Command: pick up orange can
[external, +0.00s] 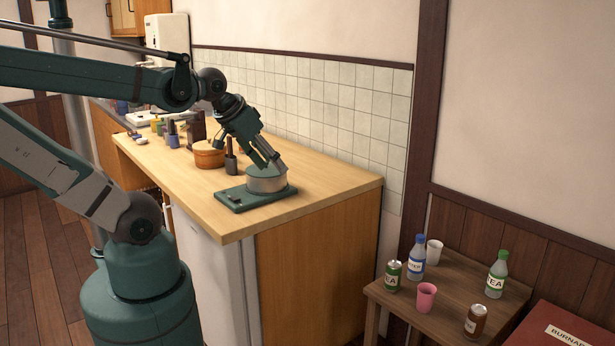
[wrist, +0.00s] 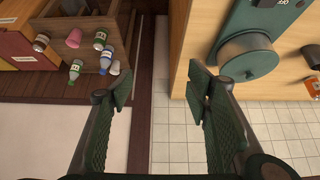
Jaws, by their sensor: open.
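A brown-orange can (external: 476,322) stands upright near the front right edge of the small wooden table (external: 455,265). In the wrist view a small brownish can (wrist: 41,43) at the upper left appears to be the same one. My gripper (external: 267,163) is over the kitchen counter, just above a grey round pot on a green base, far up and left of the can. In the wrist view my gripper (wrist: 160,90) has its two fingers spread wide with nothing between them.
On the small table also stand a green can (external: 393,276), a blue-capped bottle (external: 416,258), a white cup (external: 434,252), a pink cup (external: 426,297) and a green-capped bottle (external: 497,275). A red box (external: 560,325) is to the right. The grey pot (external: 267,180) is below my gripper.

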